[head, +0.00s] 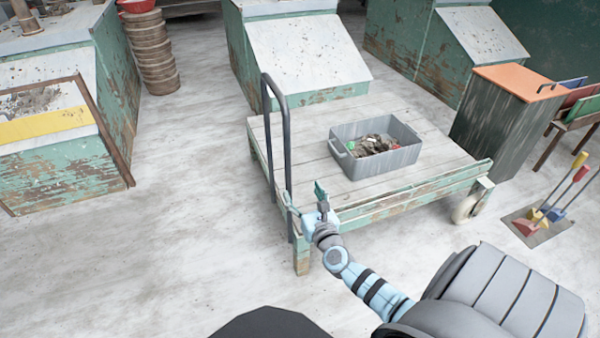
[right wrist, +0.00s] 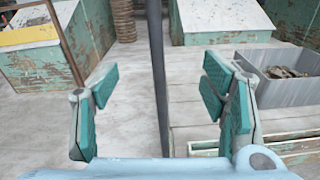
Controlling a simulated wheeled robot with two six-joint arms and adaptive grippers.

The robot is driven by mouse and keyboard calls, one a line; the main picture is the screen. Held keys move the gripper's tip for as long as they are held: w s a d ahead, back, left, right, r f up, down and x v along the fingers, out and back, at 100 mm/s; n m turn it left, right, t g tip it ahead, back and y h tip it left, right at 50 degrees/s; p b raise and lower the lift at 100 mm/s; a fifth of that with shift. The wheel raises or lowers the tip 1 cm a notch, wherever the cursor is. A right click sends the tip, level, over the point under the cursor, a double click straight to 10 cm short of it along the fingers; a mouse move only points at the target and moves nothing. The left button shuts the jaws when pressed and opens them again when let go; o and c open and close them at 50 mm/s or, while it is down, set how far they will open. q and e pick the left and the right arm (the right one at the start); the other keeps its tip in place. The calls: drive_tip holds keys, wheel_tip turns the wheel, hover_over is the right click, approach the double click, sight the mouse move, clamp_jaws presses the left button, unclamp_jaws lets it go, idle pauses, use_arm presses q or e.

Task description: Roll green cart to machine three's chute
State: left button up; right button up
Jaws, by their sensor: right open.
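The green cart (head: 385,207) is a low platform with worn green sides and a pale plank deck, standing mid-floor in the head view. Its dark grey upright handle (head: 284,140) is at the deck's left end. My right gripper (head: 321,192) is by the near handle post, open and empty. In the right wrist view the post (right wrist: 156,60) stands between its two teal fingers, touching neither; its depth relative to the tips is unclear. Green machines with pale sloped chutes stand behind (head: 307,50), at the left (head: 62,170) and back right (head: 482,36). No machine numbers are legible. My left gripper is not seen.
A grey bin (head: 400,160) of clay scraps sits on the deck. A wooden-sided cabinet with an orange top (head: 512,78) stands close right of the cart. Brushes (head: 560,205) stand on a mat at far right. Stacked round sieves (head: 150,50) stand back left. Floor left of the cart is clear.

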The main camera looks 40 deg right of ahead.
sight(289, 166)
drive_tip(key=shift+n+t, duration=0.3)
drive_tip(key=shift+n, duration=0.2)
drive_tip(key=b+x, duration=0.1)
drive_tip(key=x, duration=0.3)
drive_tip(key=r+b+x, duration=0.1)
drive_tip(key=x, duration=0.3)
drive_tip(key=b+x, duration=0.2)
drive_tip(key=x, duration=0.1)
drive_tip(key=shift+w+a+r, duration=0.1)
drive_tip(key=shift+w+r, duration=0.1)
drive_tip(key=shift+w, duration=0.25)
drive_tip(key=shift+w+r, duration=0.1)
drive_tip(key=shift+w, duration=0.1)
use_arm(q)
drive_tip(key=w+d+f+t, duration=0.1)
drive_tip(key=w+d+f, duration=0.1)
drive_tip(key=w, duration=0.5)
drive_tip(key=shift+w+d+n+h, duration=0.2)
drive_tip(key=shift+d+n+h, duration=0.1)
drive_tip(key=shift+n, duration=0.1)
use_arm(e)
drive_tip(key=shift+c, duration=0.2)
clamp_jaws()
